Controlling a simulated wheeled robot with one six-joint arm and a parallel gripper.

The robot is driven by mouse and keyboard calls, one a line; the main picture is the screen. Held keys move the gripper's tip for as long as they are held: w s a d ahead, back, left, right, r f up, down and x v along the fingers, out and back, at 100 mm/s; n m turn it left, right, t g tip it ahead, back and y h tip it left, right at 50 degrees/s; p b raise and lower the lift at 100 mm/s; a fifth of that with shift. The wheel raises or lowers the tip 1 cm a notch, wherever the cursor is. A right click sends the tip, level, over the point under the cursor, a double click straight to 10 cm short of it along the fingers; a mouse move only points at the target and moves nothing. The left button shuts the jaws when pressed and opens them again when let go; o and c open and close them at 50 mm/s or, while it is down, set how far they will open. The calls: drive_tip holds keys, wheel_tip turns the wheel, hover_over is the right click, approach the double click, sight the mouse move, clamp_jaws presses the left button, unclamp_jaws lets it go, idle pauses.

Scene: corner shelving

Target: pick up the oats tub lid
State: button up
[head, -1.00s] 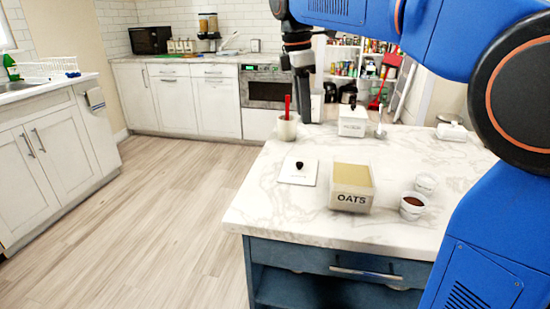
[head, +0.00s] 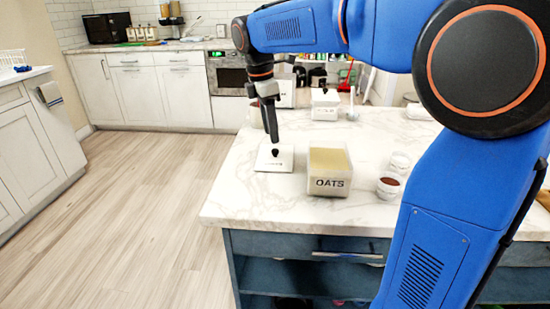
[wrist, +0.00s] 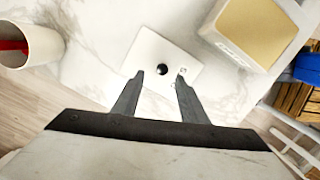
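The oats tub lid (head: 268,160) is a flat white square with a black knob (head: 275,152), lying on the marble counter left of the oats tub. In the wrist view the lid (wrist: 178,68) lies beyond my fingertips, with its knob (wrist: 162,69) roughly in line with the gap between them. The open oats tub (head: 329,172) is full of tan oats and also shows in the wrist view (wrist: 250,28). My gripper (head: 272,140) points down above the lid. In the wrist view my gripper (wrist: 160,75) has its two fingers apart with nothing between them.
Small white cups, one with dark contents (head: 388,187), stand right of the tub. A lidded white canister (head: 325,105) stands farther back. A white crock with a red utensil (wrist: 28,45) is left in the wrist view. Counter in front of the lid is clear.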

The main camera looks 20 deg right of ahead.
sight(275, 150)
drive_tip(key=shift+s+d+f, duration=0.1)
drive_tip(key=shift+d+f, duration=0.05)
drive_tip(key=shift+f, duration=0.8)
drive_tip(key=shift+s+d+f, duration=0.1)
drive_tip(key=shift+d+f, duration=0.1)
drive_tip(key=shift+f, duration=0.7)
drive_tip(key=shift+d+f, duration=0.15)
drive_tip(key=shift+f, duration=0.8)
clamp_jaws()
